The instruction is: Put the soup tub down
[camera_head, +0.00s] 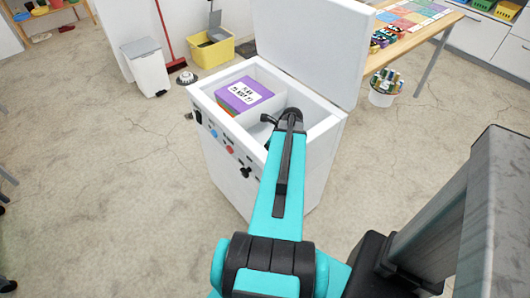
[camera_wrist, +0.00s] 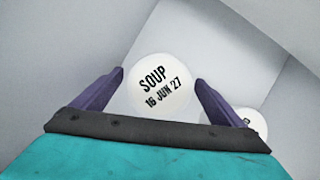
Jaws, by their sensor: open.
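The soup tub (camera_wrist: 162,85) shows in the wrist view as a round white lid marked "SOUP 16 JUN 27". It sits down inside the white chest (camera_head: 245,70), whose lid stands raised. My gripper (camera_wrist: 160,80) is open, with one purple finger on each side of the tub. In the head view my arm reaches into the right part of the chest and hides most of the tub.
A second white round lid (camera_wrist: 251,122) is partly hidden by the right finger. A purple-topped box (camera_head: 244,94) fills the chest's left part. The raised chest lid (camera_head: 312,42) stands behind my arm. Chest walls are close around the gripper.

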